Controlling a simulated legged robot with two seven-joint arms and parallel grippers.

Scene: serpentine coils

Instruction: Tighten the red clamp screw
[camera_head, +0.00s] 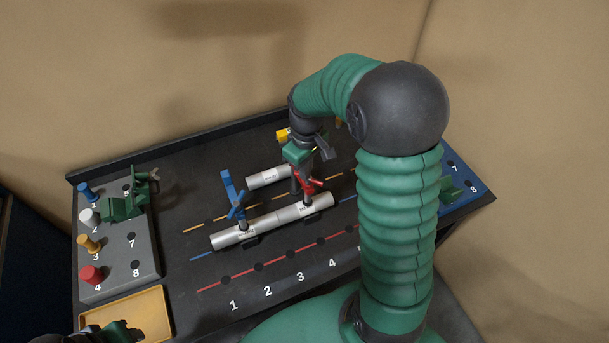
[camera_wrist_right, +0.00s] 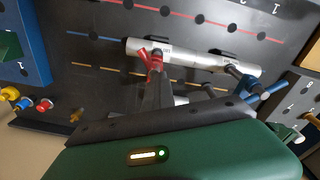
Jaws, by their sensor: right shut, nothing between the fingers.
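The red clamp screw (camera_head: 313,185) has a red cross handle and stands near the right end of a long silver pipe (camera_head: 275,220) on the dark board. It also shows in the right wrist view (camera_wrist_right: 152,58). My right gripper (camera_head: 300,187) points down at the red screw from behind it. In the right wrist view its fingers (camera_wrist_right: 153,78) are shut and end close to the red handle; I cannot tell whether they touch it. A green and black part at the bottom left edge appears to be my left gripper (camera_head: 122,332), mostly cut off.
A blue clamp (camera_head: 235,195) stands on the pipe's left part. A shorter silver pipe (camera_head: 268,177) lies behind. A grey block (camera_head: 145,255) with coloured pegs is at left, a yellow tray (camera_head: 150,308) before it, a blue block (camera_head: 470,190) at right. The board's front is clear.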

